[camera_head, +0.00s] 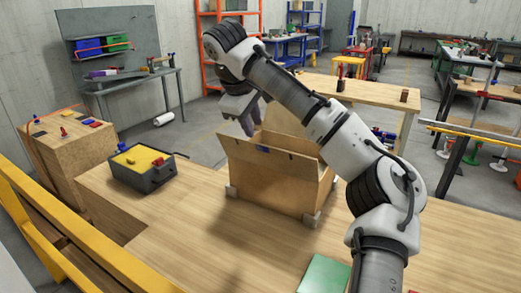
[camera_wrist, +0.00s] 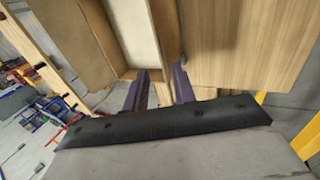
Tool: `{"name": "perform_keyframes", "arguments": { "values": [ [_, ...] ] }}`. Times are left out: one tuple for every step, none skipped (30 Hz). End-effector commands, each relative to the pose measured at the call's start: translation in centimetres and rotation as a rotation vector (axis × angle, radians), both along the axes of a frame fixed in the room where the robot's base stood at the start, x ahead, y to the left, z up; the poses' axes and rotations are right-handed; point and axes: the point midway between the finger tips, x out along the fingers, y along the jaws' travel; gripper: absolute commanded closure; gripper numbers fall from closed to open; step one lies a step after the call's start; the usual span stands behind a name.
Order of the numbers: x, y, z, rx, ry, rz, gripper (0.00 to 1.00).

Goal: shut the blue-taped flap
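A brown box (camera_head: 262,188) stands on the wooden bench in the head view, its top open. A panel with a blue tape piece (camera_head: 262,149) near its upper edge rises along the front side; I take it as the blue-taped flap. My gripper (camera_head: 252,122) is above the back left part of the box, behind this panel, pointing down. In the wrist view my gripper (camera_wrist: 161,88) shows two purple fingers spread apart, with brown box panels (camera_wrist: 95,40) beyond them. No blue tape shows in the wrist view. I cannot tell whether a finger touches a panel.
A dark grey bin (camera_head: 150,178) with yellow contents stands on the bench left of the box. A green flat object (camera_head: 324,274) lies at the front right. Pale blocks (camera_head: 311,219) sit at the box's lower corners. Bare bench top (camera_head: 210,245) lies in front of the box.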

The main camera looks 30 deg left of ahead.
Motion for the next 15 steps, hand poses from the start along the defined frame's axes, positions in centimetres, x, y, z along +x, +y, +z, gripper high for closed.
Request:
{"name": "perform_keyframes", "arguments": {
  "values": [
    [0.4,0.0,-1.0,0.001,0.006,0.0,0.74],
    [0.7,0.0,-1.6,0.0,0.005,0.0,0.74],
    [1.0,0.1,-2.4,0.0,0.005,0.001,0.74],
    [1.3,0.1,-3.0,-0.001,0.006,0.001,0.74],
    [1.6,0.1,-3.5,-0.001,0.004,0.0,0.74],
    [2.0,0.1,-4.2,-0.001,0.002,-0.001,0.74],
    [2.3,0.0,-4.8,-0.002,0.002,-0.002,0.74],
    [2.5,0.1,-5.4,-0.001,0.002,-0.001,0.74],
    [2.8,0.1,-6.1,-0.002,0.002,-0.001,0.74],
    [3.0,0.2,-6.6,0.0,0.001,0.001,0.74],
    [3.2,0.1,-7.1,-0.001,0.002,0.0,0.74],
    [3.5,0.2,-7.7,-0.001,0.002,0.001,0.74],
    [3.7,0.1,-8.2,-0.001,0.002,0.0,0.74],
    [3.9,0.2,-8.6,-0.001,0.002,0.0,0.74],
    [4.1,0.2,-9.0,0.0,0.002,0.0,0.74]
  ]
}}
